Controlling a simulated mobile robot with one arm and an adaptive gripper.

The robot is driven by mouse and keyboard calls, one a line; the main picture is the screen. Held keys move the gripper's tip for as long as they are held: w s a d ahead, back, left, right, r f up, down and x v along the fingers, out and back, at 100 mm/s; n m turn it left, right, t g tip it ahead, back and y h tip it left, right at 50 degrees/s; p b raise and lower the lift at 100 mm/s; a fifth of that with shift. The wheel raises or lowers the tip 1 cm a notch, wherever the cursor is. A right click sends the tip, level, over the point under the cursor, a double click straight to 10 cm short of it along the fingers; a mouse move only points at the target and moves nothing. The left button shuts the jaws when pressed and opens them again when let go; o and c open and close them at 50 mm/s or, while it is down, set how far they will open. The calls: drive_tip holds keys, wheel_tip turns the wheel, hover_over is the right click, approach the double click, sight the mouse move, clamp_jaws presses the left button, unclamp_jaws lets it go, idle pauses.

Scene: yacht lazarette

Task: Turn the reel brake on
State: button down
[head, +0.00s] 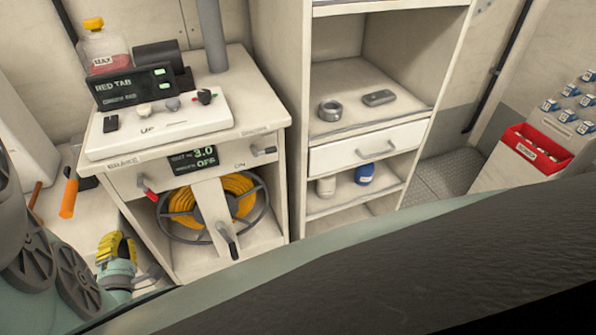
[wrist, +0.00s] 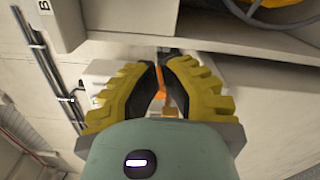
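The reel (head: 218,205) is a dark ring wound with yellow hose, in the lower opening of a cream cabinet. The panel above it has a small display (head: 192,158) reading 3.0 and OFF, and an "ON" mark to its right. A red-tipped lever (head: 148,192) is at the panel's left end and a dark handle (head: 264,151) at its right. A crank handle (head: 231,245) sticks out in front of the reel. My yellow-and-black gripper (head: 113,243) is below and left of the red-tipped lever, apart from it. In the wrist view my gripper (wrist: 160,62) looks shut and empty, its fingertips nearly meeting.
The cabinet top holds a RED TAB display box (head: 133,87), small knobs and a bottle (head: 103,45). An orange-handled tool (head: 69,195) is at the left. A shelf unit with a drawer (head: 367,147) stands right of the cabinet. A red bin (head: 532,150) is far right.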

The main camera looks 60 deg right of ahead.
drive_tip(key=b+x, duration=0.2)
drive_tip(key=x, duration=0.6)
drive_tip(key=shift+d, duration=0.3)
drive_tip(key=shift+d+r, duration=0.2)
drive_tip(key=shift+d, duration=0.1)
drive_tip(key=shift+s+d, duration=0.4)
drive_tip(key=shift+d, duration=0.15)
drive_tip(key=shift+s+d+r+p, duration=0.15)
drive_tip(key=shift+s+d, duration=0.05)
drive_tip(key=shift+d, duration=0.25)
drive_tip(key=shift+s+d+r+p, duration=0.15)
drive_tip(key=shift+d, duration=0.3)
drive_tip(key=shift+w+d+f, duration=0.1)
drive_tip(key=shift+d, duration=0.05)
